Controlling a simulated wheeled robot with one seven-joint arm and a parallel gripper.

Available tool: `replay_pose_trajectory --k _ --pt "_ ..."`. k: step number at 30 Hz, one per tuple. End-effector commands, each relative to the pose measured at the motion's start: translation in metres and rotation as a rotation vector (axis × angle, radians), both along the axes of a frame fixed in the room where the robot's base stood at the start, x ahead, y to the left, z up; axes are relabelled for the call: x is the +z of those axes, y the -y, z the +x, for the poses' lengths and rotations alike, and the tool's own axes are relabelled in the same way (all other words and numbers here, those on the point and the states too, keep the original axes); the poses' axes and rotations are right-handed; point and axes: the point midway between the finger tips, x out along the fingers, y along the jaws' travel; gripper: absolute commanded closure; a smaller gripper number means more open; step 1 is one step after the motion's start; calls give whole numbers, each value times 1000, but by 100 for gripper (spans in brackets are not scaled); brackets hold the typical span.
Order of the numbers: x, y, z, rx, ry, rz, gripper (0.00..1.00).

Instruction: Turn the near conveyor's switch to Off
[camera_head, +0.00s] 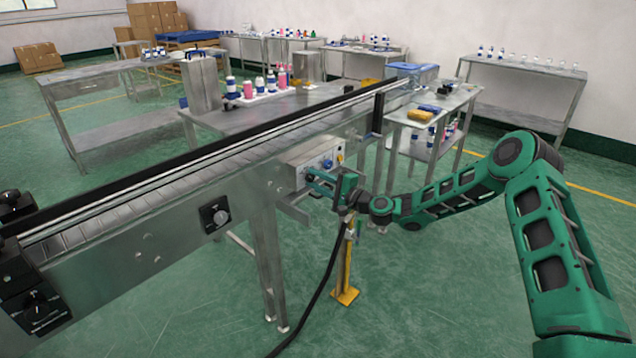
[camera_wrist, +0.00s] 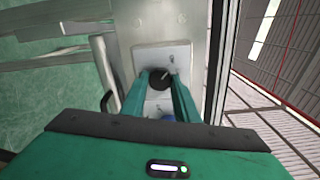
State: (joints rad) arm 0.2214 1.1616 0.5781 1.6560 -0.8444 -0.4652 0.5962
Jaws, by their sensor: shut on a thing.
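The near conveyor (camera_head: 120,215) runs diagonally from the lower left to the upper middle of the head view. My gripper (camera_head: 311,175) is at the front of this box. In the wrist view, the two green fingers of my gripper (camera_wrist: 160,80) are shut on a round black switch knob (camera_wrist: 160,77) with a light pointer mark, on a pale plate (camera_wrist: 148,58). The fingers cover the knob's sides, and I cannot read any label.
Another dial on a black plate (camera_head: 214,215) sits on the conveyor's side, and a black dial (camera_head: 38,305) is at the lower left. A yellow stand (camera_head: 345,285) and a black cable (camera_head: 318,290) are below my gripper. A side table (camera_head: 440,105) stands behind my arm.

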Motion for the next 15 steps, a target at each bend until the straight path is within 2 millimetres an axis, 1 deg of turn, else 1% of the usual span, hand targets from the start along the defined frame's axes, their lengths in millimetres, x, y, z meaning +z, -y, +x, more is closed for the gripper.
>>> replay_pose_trajectory --k 1,4,5,6,7,15 --pt "-2 -5 -4 9 -4 -1 95" --pt "-2 -5 -4 10 -5 -1 95" --pt "-2 -5 -4 10 -5 -1 68" --pt "-2 -5 -4 10 -5 -1 58" --pt "-2 -5 -4 9 -5 -1 54" --pt "-1 -2 -2 5 -3 0 54"
